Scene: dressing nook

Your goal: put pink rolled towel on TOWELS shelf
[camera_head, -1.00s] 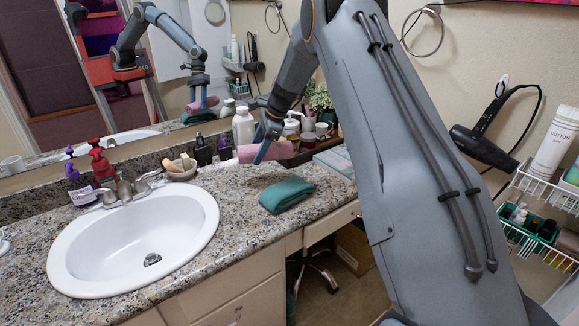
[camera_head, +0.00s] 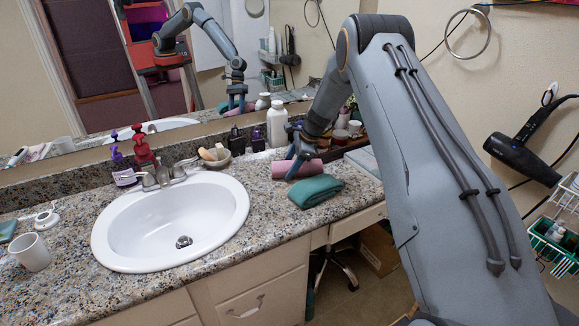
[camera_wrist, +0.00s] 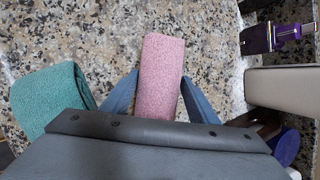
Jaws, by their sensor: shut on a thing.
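The pink rolled towel (camera_head: 298,169) is at the back of the granite counter, behind the folded green towel. In the wrist view the pink towel (camera_wrist: 160,75) runs between my two blue fingers. My gripper (camera_head: 291,171) is shut on it, and the gripper also shows in the wrist view (camera_wrist: 160,92). The towel is at or just above the counter; I cannot tell whether it touches. No shelf marked TOWELS shows in these views.
The green towel (camera_head: 315,190) lies close in front; it also shows in the wrist view (camera_wrist: 52,95). A white bottle (camera_head: 277,124), a dark bottle (camera_head: 236,141) and a soap dish (camera_head: 215,156) stand behind. The sink (camera_head: 170,222) is left. A hair dryer (camera_head: 522,157) and wire basket (camera_head: 553,240) are right.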

